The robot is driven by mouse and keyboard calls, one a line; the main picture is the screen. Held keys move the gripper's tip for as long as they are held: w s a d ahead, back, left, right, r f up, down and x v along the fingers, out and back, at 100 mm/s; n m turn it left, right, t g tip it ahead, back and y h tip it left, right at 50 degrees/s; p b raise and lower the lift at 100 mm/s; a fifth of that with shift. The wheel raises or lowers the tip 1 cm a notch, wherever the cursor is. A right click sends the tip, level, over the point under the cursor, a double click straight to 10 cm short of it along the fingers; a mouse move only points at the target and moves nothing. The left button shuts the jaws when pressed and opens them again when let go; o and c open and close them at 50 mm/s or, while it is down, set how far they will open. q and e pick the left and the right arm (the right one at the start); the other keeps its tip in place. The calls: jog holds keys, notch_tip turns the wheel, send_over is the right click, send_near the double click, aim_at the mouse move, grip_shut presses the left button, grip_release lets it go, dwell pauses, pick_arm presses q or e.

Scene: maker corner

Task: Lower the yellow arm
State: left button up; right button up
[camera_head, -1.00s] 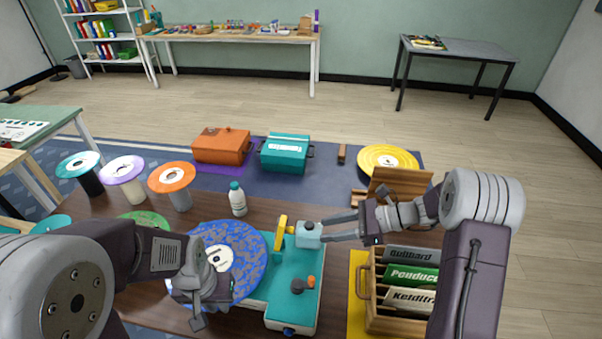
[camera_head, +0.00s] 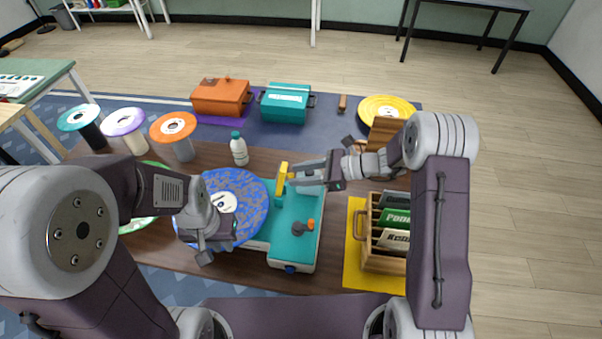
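The yellow arm (camera_head: 282,180) stands up at the back of a teal record player (camera_head: 292,222). A blue speckled record (camera_head: 245,187) lies on the player's left part. My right gripper (camera_head: 296,176) reaches in from the right, with its fingertips right beside the yellow arm. The fingers cover the pale block at the arm's base, and I cannot tell whether they grip. My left gripper (camera_head: 205,253) points down over the front left of the record, partly hiding it. Its finger gap is not clear.
A white bottle (camera_head: 239,150) stands behind the record. A wooden crate of sleeves (camera_head: 368,250) is on a yellow mat at right. Orange (camera_head: 220,97) and teal (camera_head: 286,103) cases and a yellow record (camera_head: 385,108) lie farther back. Several discs on stands are at left.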

grip_shut()
jog(key=shift+w, duration=0.1)
dwell(1.2)
